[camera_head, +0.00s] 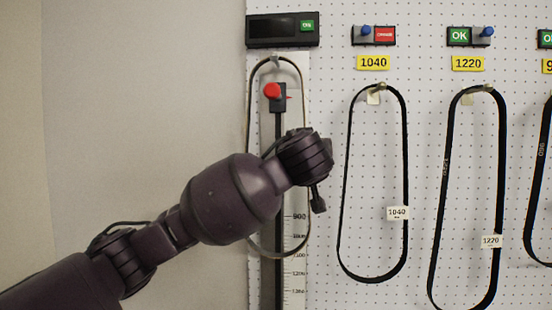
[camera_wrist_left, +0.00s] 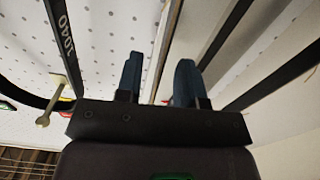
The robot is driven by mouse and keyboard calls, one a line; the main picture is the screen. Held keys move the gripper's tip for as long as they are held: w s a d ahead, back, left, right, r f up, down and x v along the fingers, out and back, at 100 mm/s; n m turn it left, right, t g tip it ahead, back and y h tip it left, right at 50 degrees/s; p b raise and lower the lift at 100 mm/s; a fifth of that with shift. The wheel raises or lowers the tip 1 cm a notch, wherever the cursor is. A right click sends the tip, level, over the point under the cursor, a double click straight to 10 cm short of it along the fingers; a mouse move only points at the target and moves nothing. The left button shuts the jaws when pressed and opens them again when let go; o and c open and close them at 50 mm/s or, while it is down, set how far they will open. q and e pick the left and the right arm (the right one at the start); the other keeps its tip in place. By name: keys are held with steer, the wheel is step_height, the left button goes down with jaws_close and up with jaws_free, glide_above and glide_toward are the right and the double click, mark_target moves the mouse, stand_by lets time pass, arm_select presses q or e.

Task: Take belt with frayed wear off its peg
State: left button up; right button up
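A black belt marked 1040 (camera_head: 406,150) hangs in a long loop from a peg (camera_head: 379,88) under the yellow 1040 label. The red tile above it seems to read CHANGE. I cannot make out fraying on it. The belt also shows in the left wrist view (camera_wrist_left: 68,42), left of my fingers. My left gripper (camera_wrist_left: 157,82) has its two blue fingers apart, with a thin brownish strip seen between them; whether it lies in the gap or behind is unclear. My right gripper is out of view.
A thinner looped belt (camera_head: 249,110) hangs on the gauge, which has a red knob (camera_head: 272,91) and a scale; my arm covers part of it. A 1220 belt (camera_head: 443,180) hangs to the right under an OK tile, with another belt at the right edge. Bare wall lies left.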

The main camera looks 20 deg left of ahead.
arm_select(q)
steer(key=shift+x, duration=0.95)
jaws_close()
steer(key=shift+w+r, duration=0.1)
